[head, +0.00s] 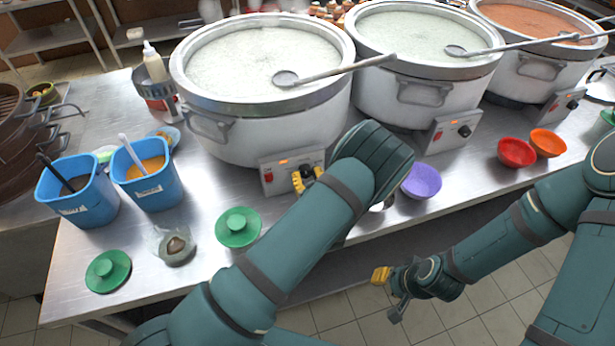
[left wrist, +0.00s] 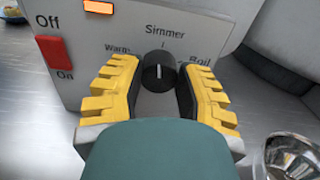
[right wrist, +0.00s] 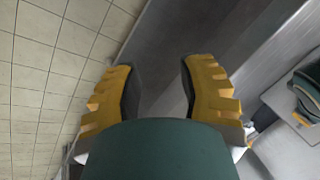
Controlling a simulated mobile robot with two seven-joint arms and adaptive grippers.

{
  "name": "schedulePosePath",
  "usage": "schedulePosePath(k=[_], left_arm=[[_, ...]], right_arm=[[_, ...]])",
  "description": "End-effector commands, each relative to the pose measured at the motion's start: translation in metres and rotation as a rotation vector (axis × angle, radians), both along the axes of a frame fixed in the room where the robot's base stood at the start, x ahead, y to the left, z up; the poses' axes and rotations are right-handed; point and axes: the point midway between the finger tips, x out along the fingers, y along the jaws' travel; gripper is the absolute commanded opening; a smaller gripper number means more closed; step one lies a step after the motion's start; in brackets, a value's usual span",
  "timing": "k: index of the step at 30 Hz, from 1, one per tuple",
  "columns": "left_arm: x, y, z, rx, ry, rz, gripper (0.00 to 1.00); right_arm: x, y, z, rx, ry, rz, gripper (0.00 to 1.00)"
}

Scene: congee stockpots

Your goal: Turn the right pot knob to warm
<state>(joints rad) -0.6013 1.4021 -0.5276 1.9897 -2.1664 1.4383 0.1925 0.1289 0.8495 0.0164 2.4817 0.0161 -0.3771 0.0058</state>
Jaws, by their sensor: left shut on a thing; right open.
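Three large pots stand in a row: a left pot (head: 262,125), a middle pot (head: 425,90) and a right pot (head: 535,68) with orange-brown contents. My left gripper (head: 307,178) is at the left pot's control panel. In the left wrist view, its yellow fingers are shut on the sides of a black knob (left wrist: 159,74). The knob's white mark points up at Simmer, between Warm and Boil. The middle pot's knob (head: 464,131) and the right pot's knob (head: 572,104) are untouched. My right gripper (head: 388,292) is open and empty, low beyond the counter's front edge.
A red switch (left wrist: 55,51) and a lit orange light (left wrist: 98,7) are on the gripped knob's panel. A purple bowl (head: 421,181), red bowl (head: 516,152) and orange bowl (head: 547,142) line the counter front. Green lids (head: 239,227) and blue bins (head: 80,192) are at left.

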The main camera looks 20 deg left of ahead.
Motion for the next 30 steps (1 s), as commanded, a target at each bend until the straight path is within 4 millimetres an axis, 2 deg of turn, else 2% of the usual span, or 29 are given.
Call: schedulePosePath(k=[21, 30], left_arm=[[-0.001, 0.003, -0.003, -0.557, -0.38, 0.002, 0.0], [-0.001, 0.003, -0.004, -0.731, -0.498, 0.003, 0.0]], right_arm=[[-0.013, 0.003, -0.047, 0.006, 0.03, 0.024, 0.39], [-0.019, 0.004, -0.065, 0.009, 0.043, 0.034, 0.39]])
